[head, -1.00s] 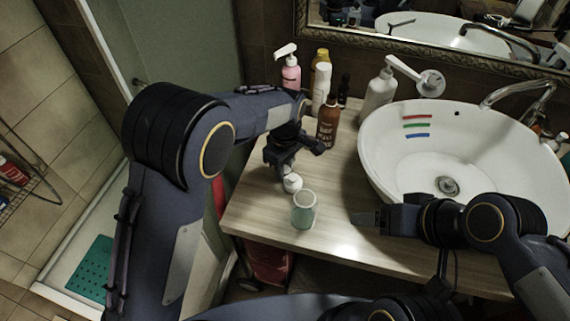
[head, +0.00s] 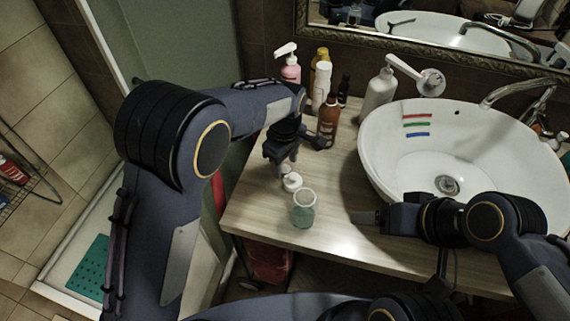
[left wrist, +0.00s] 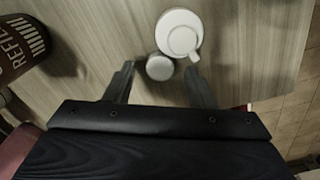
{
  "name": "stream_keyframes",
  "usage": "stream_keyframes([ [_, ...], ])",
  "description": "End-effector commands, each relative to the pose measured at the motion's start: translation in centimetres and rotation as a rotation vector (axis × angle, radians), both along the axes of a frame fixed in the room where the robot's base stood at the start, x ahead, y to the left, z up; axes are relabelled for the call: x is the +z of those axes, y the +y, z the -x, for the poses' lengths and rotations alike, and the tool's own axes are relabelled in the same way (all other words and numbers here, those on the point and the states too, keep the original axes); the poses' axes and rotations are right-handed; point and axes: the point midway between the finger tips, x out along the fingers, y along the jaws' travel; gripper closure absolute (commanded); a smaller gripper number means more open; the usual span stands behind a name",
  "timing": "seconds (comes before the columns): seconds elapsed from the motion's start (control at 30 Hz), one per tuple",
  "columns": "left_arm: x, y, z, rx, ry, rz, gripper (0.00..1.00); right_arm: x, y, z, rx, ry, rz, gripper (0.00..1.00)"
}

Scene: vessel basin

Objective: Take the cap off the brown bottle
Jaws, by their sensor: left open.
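The brown bottle (head: 328,120) stands upright on the counter beyond my left gripper. Its labelled side also shows at the upper left of the left wrist view (left wrist: 22,45); its top is outside that view. In the head view its top is too small to tell cap from neck. My left gripper (head: 281,166) is open and points down, apart from the bottle. A small white round piece (left wrist: 160,67) lies between its fingertips in the left wrist view, not visibly gripped. My right gripper (head: 365,217) is over the front counter.
A clear greenish glass (head: 303,209) stands near the front counter edge. A pink pump bottle (head: 291,72), a white bottle (head: 320,86) and a dark bottle (head: 343,90) stand behind the brown bottle. A white basin (head: 385,165) fills the right side.

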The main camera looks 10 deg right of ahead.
Motion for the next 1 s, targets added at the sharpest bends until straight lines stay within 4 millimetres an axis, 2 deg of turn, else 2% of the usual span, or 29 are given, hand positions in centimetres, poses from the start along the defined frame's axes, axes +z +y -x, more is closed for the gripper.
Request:
stream_keyframes([
  [0.3,6.9,-0.1,-0.1,0.0,-0.004,0.003,0.51,-0.3,0.0,0.0,0.0,0.0,0.0,0.28],
  [0.5,9.8,0.0,-0.1,0.0,-0.003,0.001,0.51,-0.3,0.0,0.0,0.0,0.0,0.0,0.28],
  [0.63,10.5,0.0,0.0,0.001,-0.002,0.001,0.51,-0.3,0.0,0.0,0.0,0.0,0.0,0.28],
  [0.87,10.7,0.1,0.0,0.0,-0.001,0.001,0.51,-0.3,0.0,0.0,0.0,0.0,0.0,0.28],
  [0.97,11.2,1.2,0.0,-0.005,0.002,0.021,0.51,-0.3,0.0,0.0,0.0,0.0,0.0,0.28],
  [1.0,11.6,2.3,0.0,-0.009,0.005,0.041,0.51,-0.3,0.0,0.0,0.0,0.0,0.0,0.28],
])
